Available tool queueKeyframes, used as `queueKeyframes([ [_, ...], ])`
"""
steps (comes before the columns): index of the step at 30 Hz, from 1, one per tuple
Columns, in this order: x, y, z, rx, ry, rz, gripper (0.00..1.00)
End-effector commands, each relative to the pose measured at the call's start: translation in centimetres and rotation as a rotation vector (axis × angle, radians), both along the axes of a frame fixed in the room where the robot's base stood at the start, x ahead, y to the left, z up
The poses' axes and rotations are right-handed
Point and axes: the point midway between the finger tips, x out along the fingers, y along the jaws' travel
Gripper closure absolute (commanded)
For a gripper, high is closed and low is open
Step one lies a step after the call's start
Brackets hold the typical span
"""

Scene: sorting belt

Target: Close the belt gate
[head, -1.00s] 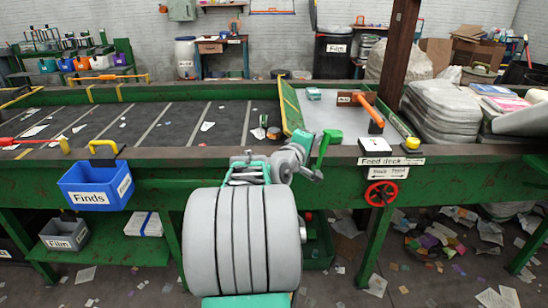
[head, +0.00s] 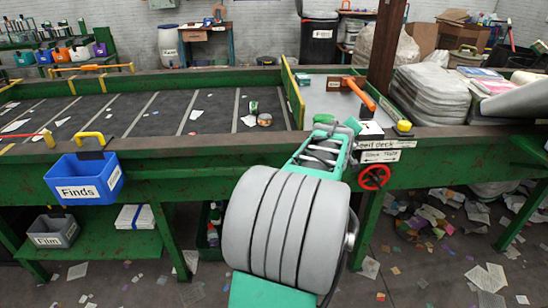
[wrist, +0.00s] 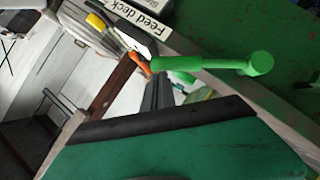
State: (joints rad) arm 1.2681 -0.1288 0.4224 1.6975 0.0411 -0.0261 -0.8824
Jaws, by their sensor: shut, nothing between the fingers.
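The belt gate (head: 292,95) is a narrow green panel with yellow edges, standing between the dark belt and the grey feed deck. A bright green handle (head: 325,118) is at the front rail near it; how it joins the gate is not clear. In the wrist view the green handle (wrist: 210,64) is a bar with a round knob, crossing just beyond my fingertips. My gripper (head: 347,128) is shut and empty, close to the handle at the rail. Its grey fingers also show in the wrist view (wrist: 157,88). Whether they touch the handle cannot be told.
The feed deck sign (head: 380,156) and a red handwheel (head: 374,177) are on the front beam, right of my gripper. An orange lever (head: 359,94) lies on the deck. A blue Finds bin (head: 85,180) hangs left. A brown post (head: 387,45) stands behind.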

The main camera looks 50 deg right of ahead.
Motion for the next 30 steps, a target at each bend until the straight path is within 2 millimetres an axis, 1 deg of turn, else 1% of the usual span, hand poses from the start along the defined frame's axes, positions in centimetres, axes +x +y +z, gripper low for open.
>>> queueKeyframes([
  [1,0.1,0.0,-0.4,0.000,0.000,0.003,1.00],
  [6,0.2,-0.1,-0.7,0.001,0.002,0.010,1.00],
  [22,-0.2,-0.2,-1.0,0.007,0.006,0.003,1.00],
  [26,0.1,0.3,0.0,0.003,0.005,0.005,1.00],
  [30,1.2,1.9,2.7,-0.006,0.001,0.018,1.00],
])
